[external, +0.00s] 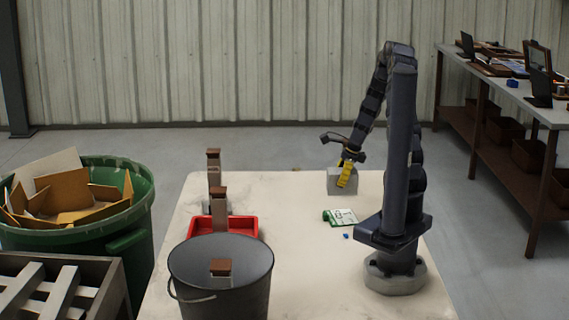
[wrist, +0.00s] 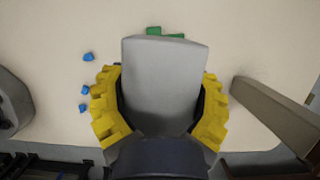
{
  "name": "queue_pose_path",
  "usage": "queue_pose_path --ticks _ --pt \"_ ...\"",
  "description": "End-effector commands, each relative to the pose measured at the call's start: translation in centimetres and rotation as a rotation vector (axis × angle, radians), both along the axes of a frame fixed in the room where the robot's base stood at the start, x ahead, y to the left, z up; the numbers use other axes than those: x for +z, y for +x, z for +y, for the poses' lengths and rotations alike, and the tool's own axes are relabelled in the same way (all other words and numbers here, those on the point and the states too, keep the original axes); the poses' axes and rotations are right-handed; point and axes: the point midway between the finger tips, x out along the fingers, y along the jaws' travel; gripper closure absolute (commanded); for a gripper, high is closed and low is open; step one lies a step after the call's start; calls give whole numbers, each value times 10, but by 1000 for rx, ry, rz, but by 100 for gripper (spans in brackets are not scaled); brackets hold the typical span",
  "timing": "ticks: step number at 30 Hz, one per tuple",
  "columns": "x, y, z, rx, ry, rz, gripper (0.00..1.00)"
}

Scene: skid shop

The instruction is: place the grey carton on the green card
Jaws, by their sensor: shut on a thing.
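The grey carton (external: 335,184) is at the far side of the table, behind the green card. My gripper (external: 345,176) is shut on it from above. In the wrist view the carton (wrist: 163,75) fills the space between my yellow fingers (wrist: 161,90). Whether its underside touches the table is unclear. The green card (external: 342,217), with a white printed face, lies flat on the table, nearer the camera than the carton. In the wrist view only small green parts (wrist: 170,34) show past the carton's edge; the rest is hidden behind it.
A red tray (external: 251,228), a dark bucket (external: 222,285) and brown-topped posts (external: 214,170) stand on the table's left. Small blue bits (wrist: 88,57) lie on the table (external: 290,235). A green bin (external: 130,245) stands left of the table. The table's middle is clear.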

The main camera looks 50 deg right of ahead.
Motion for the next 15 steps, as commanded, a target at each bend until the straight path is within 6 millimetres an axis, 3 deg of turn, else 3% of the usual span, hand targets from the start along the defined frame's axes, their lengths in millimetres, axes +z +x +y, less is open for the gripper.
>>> queue_pose_path --ticks 3,15 --pt "-19 0 1 0 3 2 66" --pt "-60 0 1 1 2 1 66"
